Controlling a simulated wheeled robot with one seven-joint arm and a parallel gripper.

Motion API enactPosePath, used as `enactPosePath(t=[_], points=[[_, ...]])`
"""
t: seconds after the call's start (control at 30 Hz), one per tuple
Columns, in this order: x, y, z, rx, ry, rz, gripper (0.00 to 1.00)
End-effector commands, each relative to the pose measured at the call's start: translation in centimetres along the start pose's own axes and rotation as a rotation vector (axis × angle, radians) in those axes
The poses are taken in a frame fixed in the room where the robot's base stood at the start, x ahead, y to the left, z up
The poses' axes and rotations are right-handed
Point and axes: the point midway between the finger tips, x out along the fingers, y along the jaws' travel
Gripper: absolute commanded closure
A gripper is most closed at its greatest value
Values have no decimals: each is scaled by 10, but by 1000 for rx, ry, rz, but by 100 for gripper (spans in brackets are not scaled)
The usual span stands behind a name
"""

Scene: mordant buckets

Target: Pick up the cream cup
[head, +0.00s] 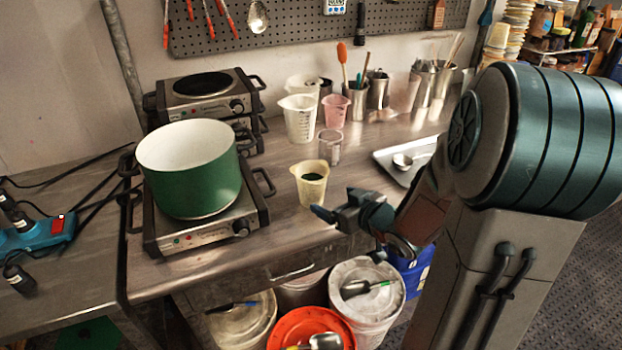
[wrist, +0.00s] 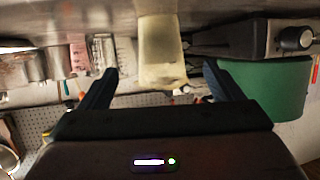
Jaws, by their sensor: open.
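The cream cup (head: 312,190) stands upright near the front edge of the steel bench, with something dark inside. My gripper (head: 336,207) is just in front of it and to its right, in the head view. In the wrist view, which looks upside down, the cream cup (wrist: 160,52) shows between the two spread fingers of my gripper (wrist: 158,72) and a little beyond them. The gripper is open and holds nothing. I cannot tell the exact gap to the cup.
A green pot (head: 190,178) sits on a hot plate left of the cup. A clear beaker (head: 330,147), a pink cup (head: 336,112) and a white jug (head: 299,122) stand behind. A metal tray (head: 388,153) lies right. Lidded buckets (head: 367,300) stand below the bench.

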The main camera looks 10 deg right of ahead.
Motion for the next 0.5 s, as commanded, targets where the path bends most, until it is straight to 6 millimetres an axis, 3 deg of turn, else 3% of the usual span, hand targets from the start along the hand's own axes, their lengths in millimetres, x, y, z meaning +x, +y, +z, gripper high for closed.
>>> enactPosePath(t=[0.5], points=[[57,0,2,-1,-4,2,14]])
